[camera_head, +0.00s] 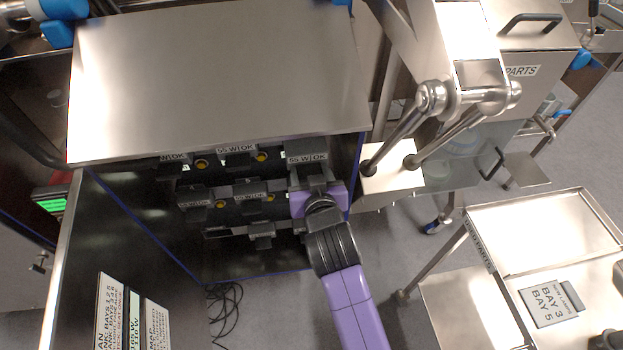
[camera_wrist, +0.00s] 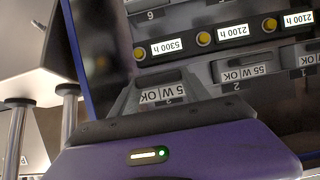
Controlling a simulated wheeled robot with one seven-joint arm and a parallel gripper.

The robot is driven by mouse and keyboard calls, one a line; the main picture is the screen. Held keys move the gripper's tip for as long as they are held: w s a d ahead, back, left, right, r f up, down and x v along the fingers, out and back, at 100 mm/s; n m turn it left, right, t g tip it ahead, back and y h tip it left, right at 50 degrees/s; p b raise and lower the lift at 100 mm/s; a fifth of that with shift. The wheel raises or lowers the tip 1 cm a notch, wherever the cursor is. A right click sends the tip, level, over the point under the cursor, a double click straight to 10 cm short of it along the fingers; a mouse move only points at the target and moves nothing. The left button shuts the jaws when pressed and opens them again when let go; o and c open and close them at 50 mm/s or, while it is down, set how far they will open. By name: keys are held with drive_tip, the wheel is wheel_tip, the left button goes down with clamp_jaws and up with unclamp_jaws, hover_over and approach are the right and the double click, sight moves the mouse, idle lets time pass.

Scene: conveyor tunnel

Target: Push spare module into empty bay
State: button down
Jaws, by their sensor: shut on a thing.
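My gripper (camera_head: 318,195), at the end of the purple and black arm, is at the right end of the rack's upper visible row. It is shut on a dark grey module (camera_head: 308,171) with a white "55 W OK" label. In the wrist view, the module (camera_wrist: 160,84) stands just beyond the dark front edge of my gripper (camera_wrist: 150,120), in line with the rack's right-hand column. How deep the module sits is hidden. Neighbouring fitted modules (camera_head: 252,190) carry similar labels.
The rack's steel top (camera_head: 215,70) overhangs the bays. An open door panel (camera_head: 120,230) stands at left. A steel cart (camera_head: 530,235) with a "BAY 3 BAY 5" card (camera_head: 548,303) is at right. Black cables (camera_head: 225,310) lie on the floor below.

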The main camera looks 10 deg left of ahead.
sight(308, 160)
drive_tip(key=shift+w+a+r+b, duration=0.1)
drive_tip(key=shift+w+a+b, duration=0.25)
drive_tip(key=shift+w, duration=0.6)
drive_tip(key=shift+w+a+f+b, duration=0.1)
drive_tip(key=shift+w+a+b, duration=0.2)
drive_tip(key=shift+w, duration=0.65)
drive_tip(key=shift+w+a+r+b, duration=0.15)
drive_tip(key=shift+w+b, duration=0.25)
drive_tip(key=shift+w, duration=0.55)
drive_tip(key=shift+c, duration=2.2)
unclamp_jaws()
drive_tip(key=shift+s+f, duration=0.1)
drive_tip(key=shift+f, duration=0.1)
drive_tip(key=shift+v, duration=3.9)
